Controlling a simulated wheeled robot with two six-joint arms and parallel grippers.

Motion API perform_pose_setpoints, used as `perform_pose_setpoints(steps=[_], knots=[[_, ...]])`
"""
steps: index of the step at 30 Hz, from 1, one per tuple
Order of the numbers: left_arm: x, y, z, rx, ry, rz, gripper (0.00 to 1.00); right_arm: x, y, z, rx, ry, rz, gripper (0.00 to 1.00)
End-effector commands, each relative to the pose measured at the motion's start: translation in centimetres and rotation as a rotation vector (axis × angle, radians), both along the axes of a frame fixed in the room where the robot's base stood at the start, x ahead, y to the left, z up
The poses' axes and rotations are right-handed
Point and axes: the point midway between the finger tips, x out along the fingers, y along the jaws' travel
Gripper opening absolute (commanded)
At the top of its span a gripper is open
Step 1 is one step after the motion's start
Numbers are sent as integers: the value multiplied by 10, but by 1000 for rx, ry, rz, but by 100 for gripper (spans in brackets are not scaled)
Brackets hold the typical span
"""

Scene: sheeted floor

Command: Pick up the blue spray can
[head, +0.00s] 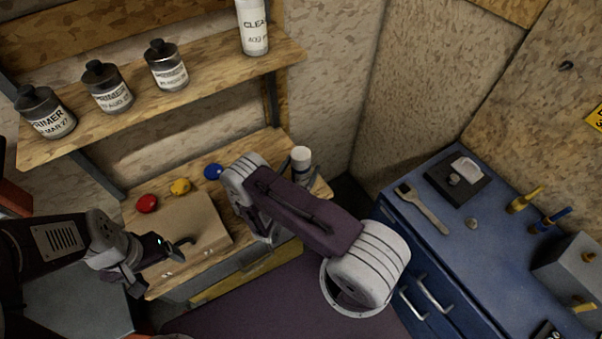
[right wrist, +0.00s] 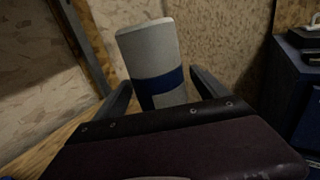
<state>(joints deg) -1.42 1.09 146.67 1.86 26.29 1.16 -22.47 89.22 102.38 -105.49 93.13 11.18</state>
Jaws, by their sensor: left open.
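The spray can (head: 301,158) stands upright at the right end of the lower wooden shelf in the head view; it is white with a blue band. In the right wrist view the can (right wrist: 150,50) stands between the two dark fingers of my right gripper (right wrist: 161,76). A fingertip is close at each side of it; I cannot tell whether they press on it. The can's base is hidden behind the gripper body. My left gripper (head: 170,262) is open and empty, over the cardboard sheet, far left of the can.
Red (head: 147,203), yellow (head: 180,186) and blue (head: 213,171) lids or caps lie on the lower shelf. Primer cans (head: 109,88) and a white cleaner can (head: 252,28) stand on the upper shelf. A blue cabinet (head: 428,238) with tools on top stands at right.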

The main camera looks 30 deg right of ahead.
Motion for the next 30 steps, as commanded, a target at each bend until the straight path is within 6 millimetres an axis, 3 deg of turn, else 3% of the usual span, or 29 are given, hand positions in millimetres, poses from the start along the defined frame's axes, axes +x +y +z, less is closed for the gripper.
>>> perform_pose_setpoints(steps=[1, 6, 8, 9, 20, 26, 30], knots=[[0, 0, 0, 0, 0, 0, 82, 0, 0, 0, 0, 0, 0, 68], [0, 0, 0, 0, 0, 0, 82, 0, 0, 0, 0, 0, 0, 20], [0, 0, 0, 0, 0, 0, 82, 0, 0, 0, 0, 0, 0, 4], [0, 0, 0, 0, 0, 0, 82, 0, 0, 0, 0, 0, 0, 0], [0, 0, -1, 0, 0, 0, 82, 0, 0, 7, 0, -1, 0, 0], [0, 0, -6, 0, 0, 0, 82, 1, 1, 39, 0, -5, 0, 0], [0, 0, -9, 0, 0, 0, 82, -26, -13, 57, -4, 5, -1, 0]])
